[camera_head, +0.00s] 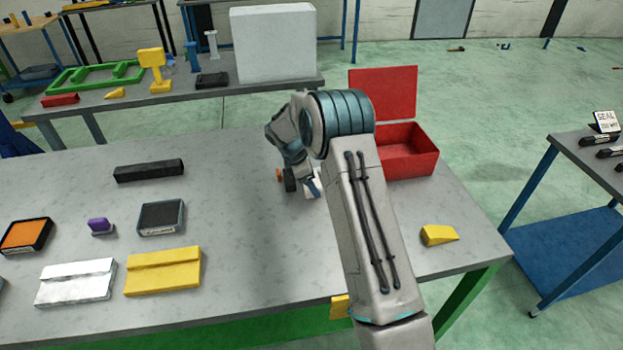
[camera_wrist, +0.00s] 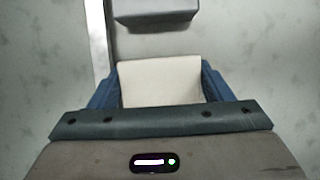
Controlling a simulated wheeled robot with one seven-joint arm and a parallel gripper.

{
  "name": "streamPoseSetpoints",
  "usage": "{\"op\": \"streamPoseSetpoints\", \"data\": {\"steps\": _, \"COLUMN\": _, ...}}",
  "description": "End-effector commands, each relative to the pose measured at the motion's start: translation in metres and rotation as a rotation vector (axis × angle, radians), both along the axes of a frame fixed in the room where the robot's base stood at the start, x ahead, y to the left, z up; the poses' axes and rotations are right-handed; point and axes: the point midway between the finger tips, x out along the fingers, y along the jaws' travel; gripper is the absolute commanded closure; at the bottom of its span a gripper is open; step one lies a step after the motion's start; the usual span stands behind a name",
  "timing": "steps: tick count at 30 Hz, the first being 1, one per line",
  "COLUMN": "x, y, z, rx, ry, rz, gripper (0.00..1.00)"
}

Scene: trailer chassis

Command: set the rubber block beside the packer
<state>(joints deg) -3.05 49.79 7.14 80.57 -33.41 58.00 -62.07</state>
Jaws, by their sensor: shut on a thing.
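My gripper (camera_wrist: 160,92) is shut on a cream block (camera_wrist: 160,82), which may be the rubber block. The block shows flat-faced between the blue fingers in the wrist view. In the head view my gripper (camera_head: 303,188) is over the right part of the grey table, and the pale held block (camera_head: 313,183) is partly hidden by my arm. A dark grey block (camera_wrist: 155,12) lies just beyond the held block in the wrist view, cut off by the top edge. I cannot tell which thing is the packer; a long black bar (camera_head: 148,170) lies farther left on the table.
Orange (camera_head: 26,235) and black (camera_head: 161,217) pads, a purple piece (camera_head: 100,226) and white (camera_head: 76,282) and yellow (camera_head: 163,271) folded pieces lie left. The table's middle is clear.

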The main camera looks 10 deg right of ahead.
Motion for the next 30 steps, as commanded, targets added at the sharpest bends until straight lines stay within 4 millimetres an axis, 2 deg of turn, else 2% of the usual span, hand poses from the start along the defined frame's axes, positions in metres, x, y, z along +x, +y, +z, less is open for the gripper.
{"op": "streamPoseSetpoints", "data": {"steps": 6, "x": 0.000, "y": 0.000, "z": -0.004, "rx": 0.000, "ry": 0.000, "rz": 0.000, "gripper": 0.55}}
{"op": "streamPoseSetpoints", "data": {"steps": 7, "x": 0.000, "y": 0.000, "z": -0.003, "rx": 0.000, "ry": 0.000, "rz": 0.000, "gripper": 0.22}}
{"op": "streamPoseSetpoints", "data": {"steps": 8, "x": 0.000, "y": 0.000, "z": -0.003, "rx": 0.000, "ry": 0.000, "rz": 0.000, "gripper": 0.18}}
{"op": "streamPoseSetpoints", "data": {"steps": 14, "x": 0.000, "y": 0.000, "z": -0.002, "rx": 0.000, "ry": -0.001, "rz": 0.000, "gripper": 0.18}}
{"op": "streamPoseSetpoints", "data": {"steps": 19, "x": 0.001, "y": 0.004, "z": 0.009, "rx": 0.000, "ry": -0.005, "rz": 0.001, "gripper": 0.18}}
{"op": "streamPoseSetpoints", "data": {"steps": 30, "x": 0.001, "y": 0.033, "z": 0.079, "rx": 0.001, "ry": -0.005, "rz": 0.001, "gripper": 0.18}}
